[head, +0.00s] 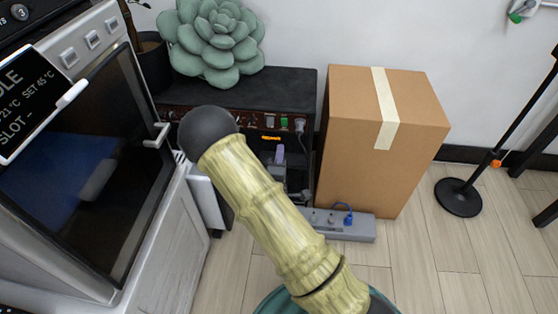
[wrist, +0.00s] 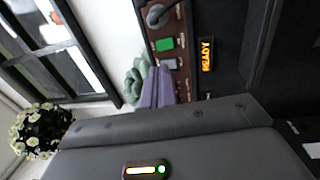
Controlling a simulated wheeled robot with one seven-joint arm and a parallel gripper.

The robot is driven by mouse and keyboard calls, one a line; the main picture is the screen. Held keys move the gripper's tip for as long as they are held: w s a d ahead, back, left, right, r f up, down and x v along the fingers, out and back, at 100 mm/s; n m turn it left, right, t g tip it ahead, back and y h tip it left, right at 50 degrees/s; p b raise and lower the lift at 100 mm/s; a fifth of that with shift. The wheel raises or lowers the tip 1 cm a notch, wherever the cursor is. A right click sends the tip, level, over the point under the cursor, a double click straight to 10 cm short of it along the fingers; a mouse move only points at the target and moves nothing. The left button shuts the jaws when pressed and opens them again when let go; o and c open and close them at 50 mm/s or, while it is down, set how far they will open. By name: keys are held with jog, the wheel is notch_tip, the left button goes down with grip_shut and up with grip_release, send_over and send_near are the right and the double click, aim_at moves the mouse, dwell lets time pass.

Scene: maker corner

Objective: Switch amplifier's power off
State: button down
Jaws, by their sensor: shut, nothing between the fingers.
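The amplifier (head: 262,92) is a dark box with a brown control panel, standing against the wall in the head view. The wrist view shows the panel (wrist: 184,87) turned sideways, with a lit green switch (wrist: 164,44), a grey switch (wrist: 168,64) beside it and an orange READY display (wrist: 206,54). The green switch also shows in the head view (head: 284,122). My gripper (wrist: 158,88) has purple fingers, shut and empty, in front of the panel near the grey switch. In the head view the gripper (head: 280,155) is partly hidden behind my arm. I cannot tell whether it touches the panel.
A succulent (head: 216,42) sits on the amplifier. A cardboard box (head: 360,145) stands close on its right, with a grey power strip (head: 345,226) on the floor in front. A white machine with a dark door (head: 80,180) stands on the left.

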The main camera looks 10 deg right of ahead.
aim_at(284, 120)
jog(key=b+x, duration=0.3)
jog(key=x, duration=0.5)
jog(key=shift+w+d, duration=0.15)
jog(key=shift+w, duration=0.2)
jog(key=shift+w+d+r+b, duration=0.15)
jog(key=shift+w+b, duration=0.25)
jog(key=shift+w, duration=0.15)
jog(key=shift+r+p, duration=0.15)
jog(key=shift+p, duration=0.3)
